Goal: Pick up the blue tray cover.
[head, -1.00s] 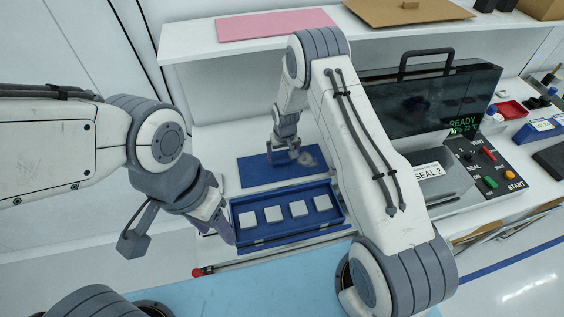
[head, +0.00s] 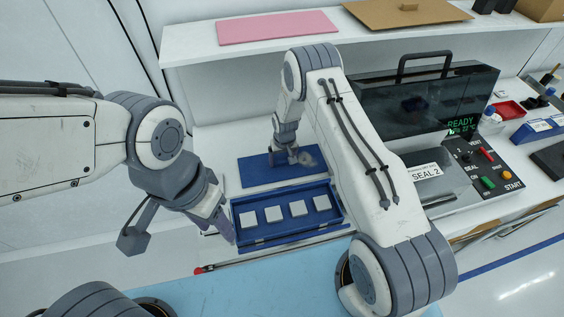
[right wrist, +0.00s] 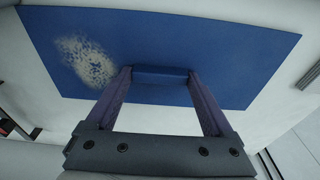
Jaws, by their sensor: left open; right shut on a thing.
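The blue tray cover (head: 256,174) is a flat blue plate with a speckled worn patch, on the white bench behind the tray. Its raised blue handle (right wrist: 160,75) sits between the fingers of my right gripper (right wrist: 160,80), which is shut on it. In the head view my right gripper (head: 292,160) is at the middle of the cover; I cannot tell whether the cover is raised. The blue tray (head: 290,237) in front holds several pale square pieces. My left gripper (head: 222,226) is open and empty at the tray's left end.
A sealing machine (head: 428,105) with a READY display stands to the right, its control panel (head: 487,172) beside it. A shelf above holds a pink sheet (head: 278,27) and a brown board (head: 408,12). A red-tipped rod (head: 198,271) lies in front of the tray.

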